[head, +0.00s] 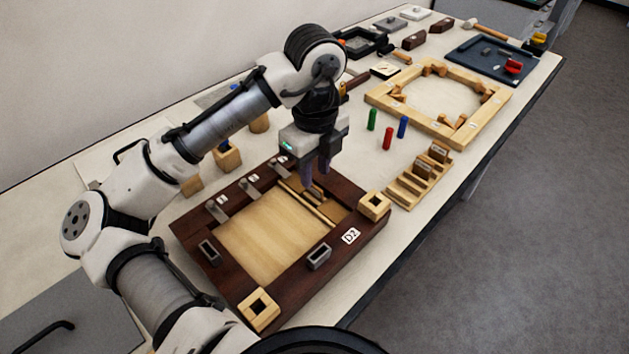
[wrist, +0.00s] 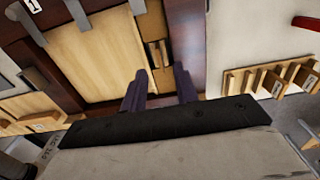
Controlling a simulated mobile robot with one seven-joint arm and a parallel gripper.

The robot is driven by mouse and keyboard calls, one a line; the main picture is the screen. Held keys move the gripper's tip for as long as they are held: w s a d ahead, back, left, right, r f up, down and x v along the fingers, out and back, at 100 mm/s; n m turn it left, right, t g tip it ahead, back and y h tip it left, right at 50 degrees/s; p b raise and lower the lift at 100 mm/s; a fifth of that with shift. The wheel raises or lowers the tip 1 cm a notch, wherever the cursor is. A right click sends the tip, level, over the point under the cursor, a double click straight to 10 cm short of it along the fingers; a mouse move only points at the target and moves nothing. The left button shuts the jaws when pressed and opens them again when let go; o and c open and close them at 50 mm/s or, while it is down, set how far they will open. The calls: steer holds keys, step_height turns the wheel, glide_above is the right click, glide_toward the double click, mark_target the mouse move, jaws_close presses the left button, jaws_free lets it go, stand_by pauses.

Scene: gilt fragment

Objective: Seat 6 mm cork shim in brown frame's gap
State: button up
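The dark brown frame (head: 207,272) lies on the table around a light wood panel (head: 270,235); a narrow gap runs along the panel's right side, beside a browner wood strip. The wrist view shows the panel (wrist: 95,55) too. Small cork-coloured pieces (wrist: 155,54) stand at this gap, just beyond my fingertips; I cannot tell their thickness or how deep they sit. My gripper (head: 318,178) is over the gap, fingers pointing down. In the wrist view the fingers of my gripper (wrist: 160,88) are apart, with nothing visible clamped between them.
A slotted wooden rack (head: 405,192) with labelled pieces stands right of the frame. A light octagonal frame (head: 460,135) and a dark blue tray (head: 475,62) lie farther back. Square wood blocks (head: 374,206) sit on the brown frame's corners.

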mark_target(315, 187)
step_height(315, 187, up, 9)
stand_by(0.3)
stand_by(0.5)
